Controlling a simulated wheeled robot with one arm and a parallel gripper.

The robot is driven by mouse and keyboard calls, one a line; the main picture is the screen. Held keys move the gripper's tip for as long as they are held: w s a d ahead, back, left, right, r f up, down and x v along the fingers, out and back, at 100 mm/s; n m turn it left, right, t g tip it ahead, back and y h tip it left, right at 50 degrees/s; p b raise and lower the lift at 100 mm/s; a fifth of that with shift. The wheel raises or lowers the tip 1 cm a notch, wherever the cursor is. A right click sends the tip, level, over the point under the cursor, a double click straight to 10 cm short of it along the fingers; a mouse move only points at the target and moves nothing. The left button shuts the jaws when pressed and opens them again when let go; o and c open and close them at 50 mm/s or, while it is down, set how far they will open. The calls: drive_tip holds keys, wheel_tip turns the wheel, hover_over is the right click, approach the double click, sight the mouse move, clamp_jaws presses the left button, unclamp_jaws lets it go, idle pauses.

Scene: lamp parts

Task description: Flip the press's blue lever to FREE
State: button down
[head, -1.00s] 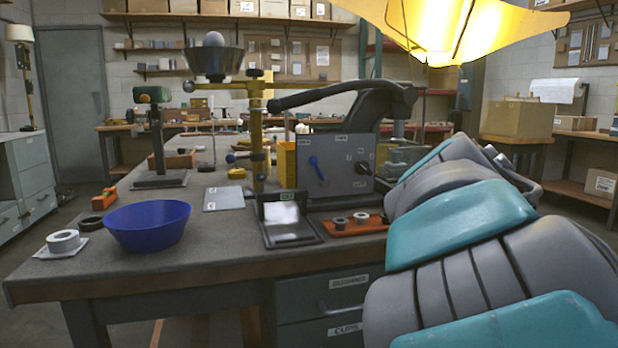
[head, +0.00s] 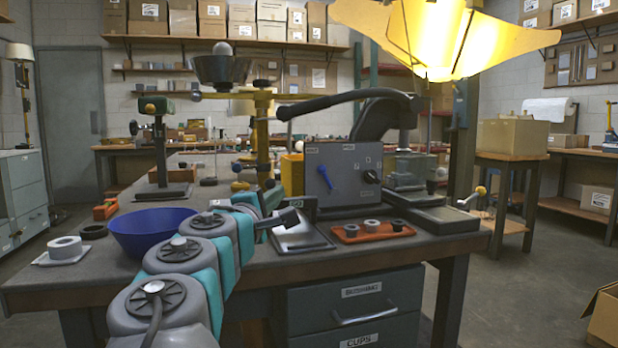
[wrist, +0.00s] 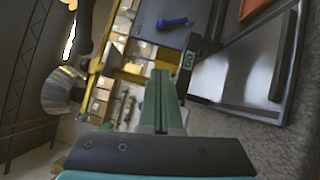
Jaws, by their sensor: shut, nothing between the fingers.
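The press (head: 345,160) has a grey front panel with a small blue lever (head: 325,178) on its left part. The lever slants from upper left to lower right. Small labels sit on the panel above it, too small to read. In the wrist view the blue lever (wrist: 175,22) lies near the top, beyond my fingertips and apart from them. My gripper (wrist: 162,74) has its two green fingers together with nothing between them. In the head view my arm reaches in from the lower left, and its end is left of and below the panel.
A black dial (head: 371,176) is right of the lever. An open metal-lidded tray (head: 300,238) and an orange tray with rings (head: 372,233) stand before the press. A yellow post (head: 263,130) rises left of it. A blue bowl (head: 150,230) is behind my arm.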

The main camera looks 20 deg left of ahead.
sight(327, 180)
drive_tip(key=w, duration=0.3)
drive_tip(key=w+p, duration=0.1)
drive_tip(key=w, duration=0.2)
drive_tip(key=w+r, duration=0.1)
drive_tip(key=w, duration=0.3)
drive_tip(key=shift+a+p, duration=0.15)
drive_tip(key=shift+p, duration=0.25)
drive_tip(key=shift+w+d+r, duration=0.25)
drive_tip(key=shift+w+d, duration=0.45)
drive_tip(key=shift+w, duration=0.05)
drive_tip(key=shift+w+d+r, duration=0.2)
drive_tip(key=shift+w+d, duration=0.45)
drive_tip(key=shift+w, duration=0.05)
drive_tip(key=shift+r, duration=0.2)
